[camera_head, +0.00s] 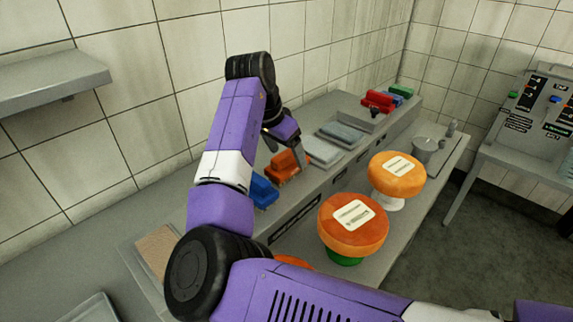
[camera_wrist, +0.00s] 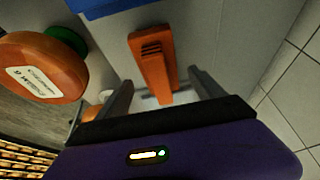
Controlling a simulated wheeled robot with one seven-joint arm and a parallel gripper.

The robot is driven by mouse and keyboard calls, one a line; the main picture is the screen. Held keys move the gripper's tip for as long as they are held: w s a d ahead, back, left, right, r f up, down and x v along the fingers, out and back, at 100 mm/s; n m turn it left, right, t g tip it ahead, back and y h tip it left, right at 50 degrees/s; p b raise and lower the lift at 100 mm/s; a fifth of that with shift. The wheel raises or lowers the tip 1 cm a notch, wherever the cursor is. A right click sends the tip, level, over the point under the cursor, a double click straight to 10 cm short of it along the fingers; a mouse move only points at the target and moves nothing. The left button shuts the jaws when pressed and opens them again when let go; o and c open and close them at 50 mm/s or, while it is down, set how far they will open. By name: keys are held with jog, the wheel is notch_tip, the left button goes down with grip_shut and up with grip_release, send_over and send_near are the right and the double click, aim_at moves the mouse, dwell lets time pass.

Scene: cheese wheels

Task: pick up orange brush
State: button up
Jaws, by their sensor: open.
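The orange brush (camera_head: 285,168) lies on the raised grey shelf of the counter, between a blue object and folded cloths. In the wrist view the orange brush (camera_wrist: 152,62) lies lengthwise, with its near end reaching between the two fingers. My gripper (camera_wrist: 160,90) is open, one finger on each side of the brush, and neither finger visibly touches it. In the head view my gripper (camera_head: 284,150) is above the brush and partly hides it. I cannot tell the exact height gap.
A blue object (camera_head: 262,191) lies close beside the brush. Folded grey cloths (camera_head: 341,135) lie on its other side, with red brushes (camera_head: 378,101) farther back. Two orange cheese wheels (camera_head: 352,238) (camera_head: 397,185) stand on pedestals in front. A tiled wall (camera_head: 150,105) runs behind.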

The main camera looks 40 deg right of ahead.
aim_at(291, 159)
jog(key=x, duration=0.4)
jog(key=shift+d+p, duration=0.1)
jog(key=shift+p, duration=0.2)
jog(key=shift+c, duration=0.5)
grip_shut()
jog(key=shift+r, duration=0.15)
notch_tip(291, 159, up, 20)
jog(key=b, duration=0.1)
jog(key=shift+b, duration=0.4)
